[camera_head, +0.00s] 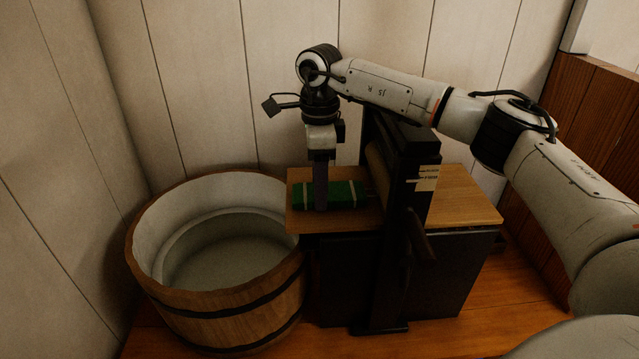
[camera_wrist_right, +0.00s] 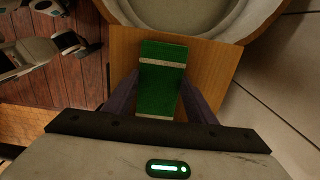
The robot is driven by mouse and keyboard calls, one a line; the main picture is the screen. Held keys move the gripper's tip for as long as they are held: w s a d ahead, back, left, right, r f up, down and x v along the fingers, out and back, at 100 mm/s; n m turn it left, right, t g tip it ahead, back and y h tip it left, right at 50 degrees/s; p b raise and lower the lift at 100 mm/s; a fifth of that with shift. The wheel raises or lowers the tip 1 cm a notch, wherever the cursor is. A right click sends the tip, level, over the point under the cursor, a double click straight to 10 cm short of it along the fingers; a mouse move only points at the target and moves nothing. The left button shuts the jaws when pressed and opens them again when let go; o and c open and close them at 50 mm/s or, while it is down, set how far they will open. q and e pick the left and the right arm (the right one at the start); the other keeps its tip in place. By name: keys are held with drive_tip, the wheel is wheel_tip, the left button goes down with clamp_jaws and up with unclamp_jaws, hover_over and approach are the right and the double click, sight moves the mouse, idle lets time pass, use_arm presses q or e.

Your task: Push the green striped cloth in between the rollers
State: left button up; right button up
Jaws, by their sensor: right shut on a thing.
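The green striped cloth (camera_head: 345,194), a folded green bundle with pale stripes, lies on the wooden board (camera_head: 467,193) left of the rollers. The pale roller (camera_head: 376,165) sits in a black upright frame (camera_head: 412,165) that hides most of the rollers. My right gripper (camera_head: 321,203) points down and is shut on the cloth from both sides. In the right wrist view the cloth (camera_wrist_right: 161,78) lies between the two fingers. The cloth's right end is close to the rollers; I cannot tell whether it touches them.
A wooden tub (camera_head: 222,316) with a pale inside stands left of the board. A dark crank handle (camera_head: 418,238) hangs at the frame's front. White plank walls close in behind and to the left. The wooden floor in front shows free room.

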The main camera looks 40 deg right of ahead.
sight(336, 191)
drive_tip(key=shift+s+d, duration=0.25)
drive_tip(key=shift+d, duration=0.25)
drive_tip(key=shift+s+d, duration=0.65)
drive_tip(key=shift+d, duration=0.35)
drive_tip(key=o, duration=1.2)
